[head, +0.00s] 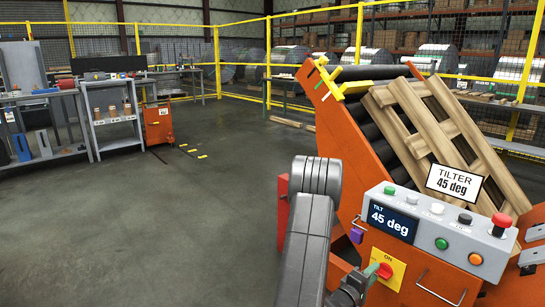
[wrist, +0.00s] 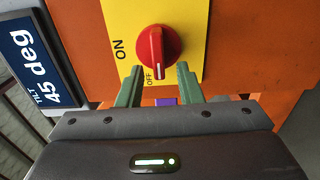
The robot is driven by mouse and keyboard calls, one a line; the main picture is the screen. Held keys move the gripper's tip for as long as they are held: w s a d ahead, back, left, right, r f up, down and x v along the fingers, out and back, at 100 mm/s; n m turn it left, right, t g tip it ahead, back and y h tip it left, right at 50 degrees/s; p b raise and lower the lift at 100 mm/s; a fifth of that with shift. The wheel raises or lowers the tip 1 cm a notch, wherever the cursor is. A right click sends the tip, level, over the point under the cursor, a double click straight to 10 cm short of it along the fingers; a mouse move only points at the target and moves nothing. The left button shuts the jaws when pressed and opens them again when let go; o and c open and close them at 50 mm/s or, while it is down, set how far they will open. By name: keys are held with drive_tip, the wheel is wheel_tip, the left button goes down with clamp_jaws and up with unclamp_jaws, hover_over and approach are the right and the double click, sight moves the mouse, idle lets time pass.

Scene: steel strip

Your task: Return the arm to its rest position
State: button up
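My gripper (wrist: 160,78) is open, its two green fingers apart with nothing between them in the wrist view. Beyond the fingertips is a red rotary knob (wrist: 155,48) on a yellow plate marked ON and OFF. The knob's white line lies beside the OFF label. Any gap between the fingertips and the plate is hard to judge. In the head view my gripper (head: 371,271) is low, just left of the red knob (head: 385,271), with my grey arm reaching up from the bottom edge.
An orange tilter (head: 345,165) holds a tilted wooden pallet (head: 440,130). Its grey control box (head: 440,228) with several buttons reads 45 deg, above the knob. A small purple part (head: 356,237) is close by. Open floor (head: 180,230) lies left; shelves (head: 110,115) stand beyond.

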idle(0.4)
drive_tip(key=p+v, duration=0.1)
drive_tip(key=v, duration=1.3)
drive_tip(key=w+d+r+m+b, duration=0.1)
drive_tip(key=w+d+m, duration=0.7)
drive_tip(key=d, duration=0.3)
drive_tip(key=shift+w+r, duration=0.2)
drive_tip(key=shift+w, duration=0.15)
idle(0.3)
